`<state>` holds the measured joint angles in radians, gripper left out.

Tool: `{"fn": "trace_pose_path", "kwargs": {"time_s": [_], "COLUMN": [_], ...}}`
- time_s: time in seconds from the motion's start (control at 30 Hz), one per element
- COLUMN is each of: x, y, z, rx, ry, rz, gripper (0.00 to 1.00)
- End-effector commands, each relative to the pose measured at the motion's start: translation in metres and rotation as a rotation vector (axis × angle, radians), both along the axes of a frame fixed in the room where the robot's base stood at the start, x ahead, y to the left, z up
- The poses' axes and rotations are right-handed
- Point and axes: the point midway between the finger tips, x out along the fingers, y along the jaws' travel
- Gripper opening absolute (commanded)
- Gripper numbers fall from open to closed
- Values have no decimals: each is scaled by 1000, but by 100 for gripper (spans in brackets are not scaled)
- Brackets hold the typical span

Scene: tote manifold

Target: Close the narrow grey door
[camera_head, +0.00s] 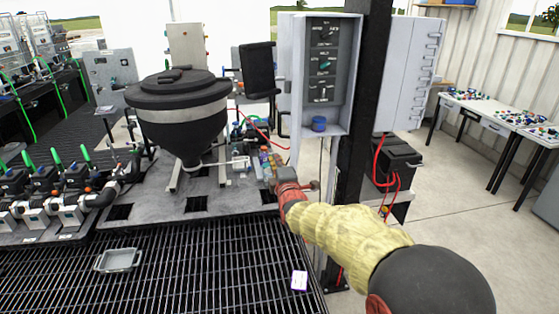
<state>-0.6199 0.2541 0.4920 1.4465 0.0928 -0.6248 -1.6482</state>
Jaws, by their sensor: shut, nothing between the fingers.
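A tall grey control box (341,60) is mounted beside a black post, its front open on a dark panel with several switches. A narrow light grey door panel (285,75) shows along the box's left side, seen nearly edge-on and standing open. A small blue round object (319,123) sits in the bottom of the box. My arm, in a yellow sleeve, reaches in from the lower right. My gripper (273,166) is below and left of the box, near the door's lower end. It is small in the picture, appears shut and holds nothing. Whether it touches the door I cannot tell.
A black hopper (180,110) stands on the grey platform to the left. A black post (365,110) and a wider grey cabinet (405,75) are right of the box. A grey tray (118,260) and a white-purple card (299,280) lie on the grating (190,285).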

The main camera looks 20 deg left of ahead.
Motion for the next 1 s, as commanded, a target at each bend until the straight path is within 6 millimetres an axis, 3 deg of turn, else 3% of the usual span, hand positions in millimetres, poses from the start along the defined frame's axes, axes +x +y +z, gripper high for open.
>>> {"fn": "trace_pose_path", "kwargs": {"time_s": [0.47, 0.7, 1.0], "x": [64, 71, 72], "y": [40, 9, 0], "z": [-1, 0, 0], "rx": [1, 1, 1], "ry": [2, 2, 2], "rz": [0, -2, -1], "gripper": [0, 0, 0]}}
